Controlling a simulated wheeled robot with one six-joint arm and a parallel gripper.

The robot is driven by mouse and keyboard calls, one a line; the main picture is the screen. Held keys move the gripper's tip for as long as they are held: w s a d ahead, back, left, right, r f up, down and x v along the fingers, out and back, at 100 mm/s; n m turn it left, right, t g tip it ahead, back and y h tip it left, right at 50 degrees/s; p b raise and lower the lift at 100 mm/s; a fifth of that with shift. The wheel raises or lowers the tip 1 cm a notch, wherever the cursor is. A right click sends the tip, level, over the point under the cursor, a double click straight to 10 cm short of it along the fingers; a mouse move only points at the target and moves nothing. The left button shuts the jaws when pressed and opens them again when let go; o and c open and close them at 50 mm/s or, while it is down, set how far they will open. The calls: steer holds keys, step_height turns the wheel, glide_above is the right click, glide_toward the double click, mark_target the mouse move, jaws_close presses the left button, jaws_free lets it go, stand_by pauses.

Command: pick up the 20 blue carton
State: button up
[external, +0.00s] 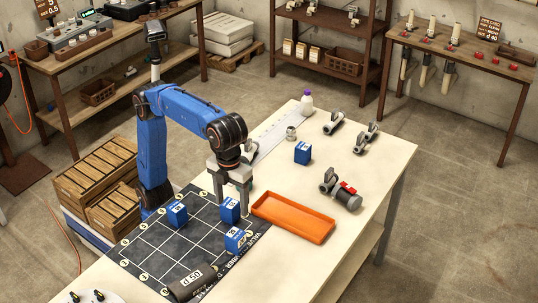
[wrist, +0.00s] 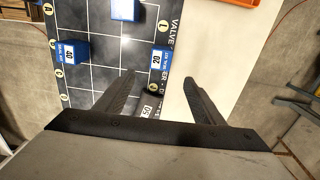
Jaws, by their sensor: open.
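The 20 blue carton (wrist: 159,60) stands on the dark gridded mat (wrist: 100,76), near its lettered edge. In the wrist view it shows just beyond the gap between my fingertips. In the external view it appears to be the blue carton (external: 237,241) nearest the dark roll. My gripper (wrist: 160,78) is open, empty and pointing down above the mat. In the external view my gripper (external: 233,205) overlaps another blue carton (external: 229,212); I cannot tell its exact height. No finger visibly touches the 20 carton.
A 40 blue carton (wrist: 70,52) stands on the mat. A dark roll marked d.50 (external: 193,281) lies at the mat's front edge. An orange tray (external: 293,218) lies right of the mat. Another blue carton (external: 303,153) and pipe fittings (external: 345,193) stand farther along the table.

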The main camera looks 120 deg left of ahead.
mark_target(235, 233)
step_height(235, 233, down, 16)
steer(key=shift+w+a+f, duration=0.1)
steer(key=shift+f, duration=0.1)
stand_by(0.5)
steer(key=c, duration=1.2)
